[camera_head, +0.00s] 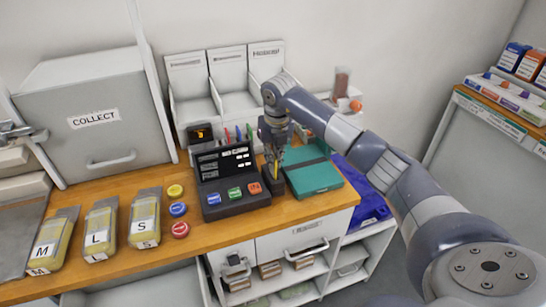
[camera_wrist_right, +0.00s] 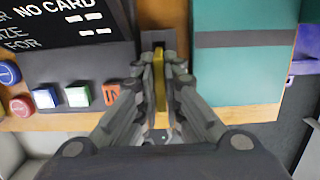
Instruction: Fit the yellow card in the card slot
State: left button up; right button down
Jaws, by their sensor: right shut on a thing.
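My right gripper (camera_head: 275,163) points down over the small dark card slot block (camera_head: 273,184) beside the terminal. It is shut on the yellow card (camera_wrist_right: 160,82), which stands on edge between the fingers. The card also shows as a thin yellow strip in the head view (camera_head: 276,170). In the right wrist view the card's far end is at the dark slot block (camera_wrist_right: 158,38). I cannot tell whether its lower edge is in the slot.
The black terminal (camera_head: 226,162) with coloured buttons reads "NO CARD" in the wrist view. A teal box (camera_head: 313,176) lies close on the right. Yellow packs labelled M, L and S and three round tokens lie left. A grey "COLLECT" locker (camera_head: 95,150) stands behind.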

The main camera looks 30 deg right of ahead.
jog(key=shift+f+b, duration=0.4)
jog(key=shift+f, duration=0.3)
dwell(0.4)
jog(key=c, duration=1.7)
grip_release()
jog(key=shift+o, duration=0.2)
jog(key=shift+r+p, duration=3.1)
jog(key=shift+r, duration=1.45)
jog(key=shift+a+f, duration=0.1)
